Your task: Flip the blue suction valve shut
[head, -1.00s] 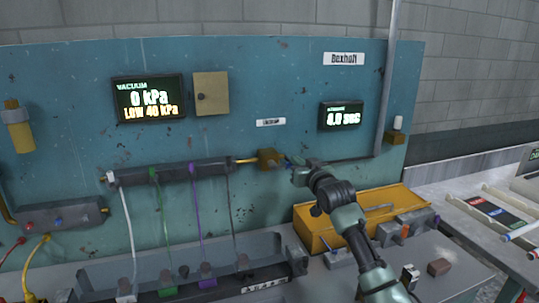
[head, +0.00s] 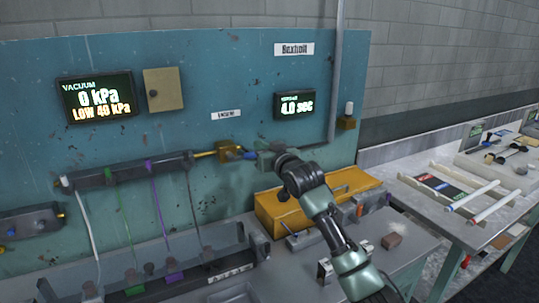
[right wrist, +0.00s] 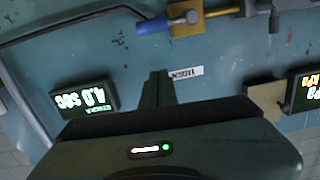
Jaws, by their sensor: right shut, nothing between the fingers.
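The blue valve handle (head: 246,155) sticks out to the right of a brass valve body (head: 229,152) on the teal panel, roughly along the pipe line. In the right wrist view, turned upside down, the blue handle (right wrist: 152,27) and brass body (right wrist: 185,14) show at the top edge. My right gripper (head: 263,155) is at the right end of the handle in the head view. In the wrist view its shut, empty fingers (right wrist: 158,78) point towards the panel, apart from the handle in the picture. Contact cannot be told from the head view. My left gripper is out of view.
A dark manifold (head: 130,172) with several coloured tubes is left of the valve. The vacuum display (head: 96,98) reads 0 kPa, LOW 40 kPa. A grey vertical pipe (head: 335,90) runs right.

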